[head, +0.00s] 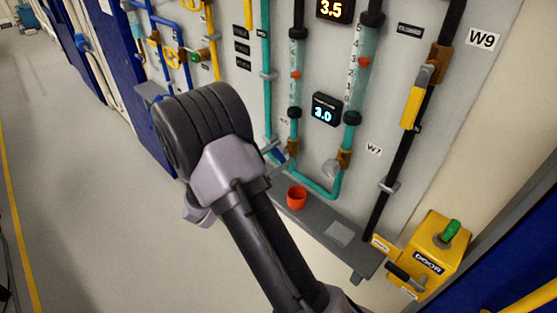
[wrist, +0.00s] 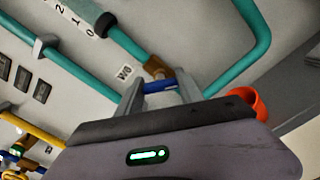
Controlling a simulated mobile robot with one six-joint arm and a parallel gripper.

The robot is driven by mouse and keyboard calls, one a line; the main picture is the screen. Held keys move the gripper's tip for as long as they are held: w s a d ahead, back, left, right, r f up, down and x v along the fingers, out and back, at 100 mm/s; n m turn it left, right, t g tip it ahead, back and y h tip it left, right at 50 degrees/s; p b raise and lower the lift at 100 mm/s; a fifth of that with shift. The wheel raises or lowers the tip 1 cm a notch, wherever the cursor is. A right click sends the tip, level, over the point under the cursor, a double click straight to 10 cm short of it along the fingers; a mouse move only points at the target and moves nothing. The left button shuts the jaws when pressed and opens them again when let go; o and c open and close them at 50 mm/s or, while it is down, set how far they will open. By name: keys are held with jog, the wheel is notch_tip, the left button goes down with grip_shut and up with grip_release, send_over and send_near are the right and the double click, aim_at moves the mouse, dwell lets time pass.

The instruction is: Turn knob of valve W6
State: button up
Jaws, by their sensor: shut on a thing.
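The W6 label (wrist: 124,72) is beside a brass valve body (wrist: 157,68) on a teal pipe in the wrist view. The blue knob of valve W6 (wrist: 158,87) lies between the two grey fingers of my gripper (wrist: 160,92), which is shut on it. In the head view the brass body of valve W6 (head: 293,147) shows below the left flow tube (head: 295,92). My arm covers part of the gripper there, and the knob is mostly hidden between the fingers. How far the knob is turned I cannot tell.
Valve W7 (head: 344,158) with a grey knob stands just right of W6. An orange cup (head: 297,197) sits on the grey shelf (head: 322,222) below. A yellow-handled valve W9 (head: 412,105) and a yellow door box (head: 437,252) are farther right. The floor at left is clear.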

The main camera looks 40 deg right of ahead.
jog(key=o, duration=1.4)
jog(key=a+p, duration=0.1)
jog(key=a, duration=0.4)
jog(key=s+a+p, duration=0.1)
jog(key=a, duration=0.5)
jog(key=a+p, duration=0.1)
jog(key=a, duration=0.5)
jog(key=shift+s+a, duration=0.15)
jog(key=shift+a, duration=0.05)
